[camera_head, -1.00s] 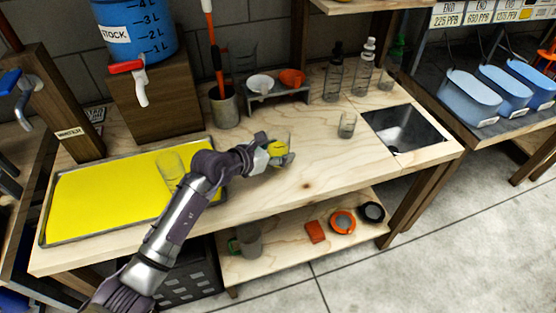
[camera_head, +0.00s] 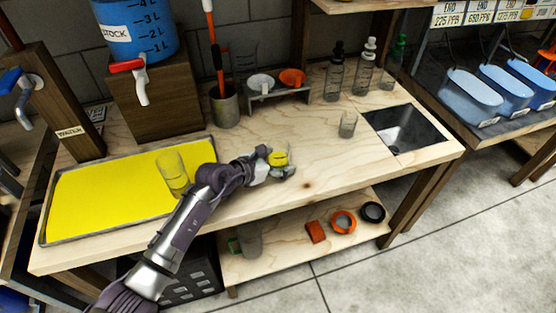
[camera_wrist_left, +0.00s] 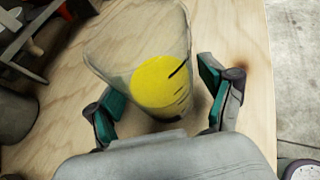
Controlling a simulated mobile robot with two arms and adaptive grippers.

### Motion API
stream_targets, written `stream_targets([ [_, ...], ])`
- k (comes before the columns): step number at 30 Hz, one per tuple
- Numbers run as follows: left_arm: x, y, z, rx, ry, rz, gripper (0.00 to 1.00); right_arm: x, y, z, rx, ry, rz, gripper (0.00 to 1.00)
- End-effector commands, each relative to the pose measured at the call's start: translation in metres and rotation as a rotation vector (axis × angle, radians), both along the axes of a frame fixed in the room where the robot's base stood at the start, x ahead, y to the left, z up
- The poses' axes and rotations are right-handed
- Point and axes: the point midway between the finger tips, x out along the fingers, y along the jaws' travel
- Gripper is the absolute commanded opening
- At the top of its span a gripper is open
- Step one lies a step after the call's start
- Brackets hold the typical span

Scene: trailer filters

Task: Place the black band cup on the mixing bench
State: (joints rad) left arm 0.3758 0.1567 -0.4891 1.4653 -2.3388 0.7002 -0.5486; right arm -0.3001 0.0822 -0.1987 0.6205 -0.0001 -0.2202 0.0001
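A clear cup (camera_head: 279,159) with yellow contents stands on the mixing bench (camera_head: 318,155) near its front middle. In the left wrist view the cup (camera_wrist_left: 155,80) shows short dark marks on its side; I cannot make out a full black band. My left gripper (camera_head: 281,166) is around the cup. In the wrist view its fingers (camera_wrist_left: 162,108) stand on either side, with small gaps between the pads and the glass, so it looks open. The cup's base is partly hidden by the gripper. My right gripper is in neither view.
A yellow-filled tray (camera_head: 90,200) with another clear cup (camera_head: 172,172) lies to the left. A third clear cup (camera_head: 348,124) stands near the sink (camera_head: 405,130). The bench around the gripper is mostly clear.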

Motion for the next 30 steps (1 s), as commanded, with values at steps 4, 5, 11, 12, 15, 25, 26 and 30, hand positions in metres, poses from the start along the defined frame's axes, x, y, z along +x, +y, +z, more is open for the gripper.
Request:
stream_targets([
  [4,0.000,0.000,0.000,0.000,0.000,0.000,0.84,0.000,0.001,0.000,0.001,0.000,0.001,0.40],
  [5,0.000,0.000,0.000,0.000,0.000,0.000,0.84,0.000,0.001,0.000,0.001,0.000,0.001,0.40],
  [11,-0.002,0.003,0.005,0.001,-0.001,0.000,0.84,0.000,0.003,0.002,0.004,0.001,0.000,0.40],
  [12,-0.005,0.006,0.006,0.002,-0.001,0.001,0.84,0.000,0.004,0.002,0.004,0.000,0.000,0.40],
  [15,-0.014,0.017,0.013,0.001,-0.001,0.001,0.84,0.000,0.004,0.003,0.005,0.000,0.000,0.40],
  [25,-0.058,0.061,0.043,0.004,-0.001,0.000,0.84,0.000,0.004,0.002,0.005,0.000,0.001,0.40],
  [26,-0.060,0.065,0.045,0.003,-0.002,0.000,0.84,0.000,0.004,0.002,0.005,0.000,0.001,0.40],
  [30,-0.070,0.075,0.052,0.001,0.001,0.000,0.84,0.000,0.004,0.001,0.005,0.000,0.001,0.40],
])
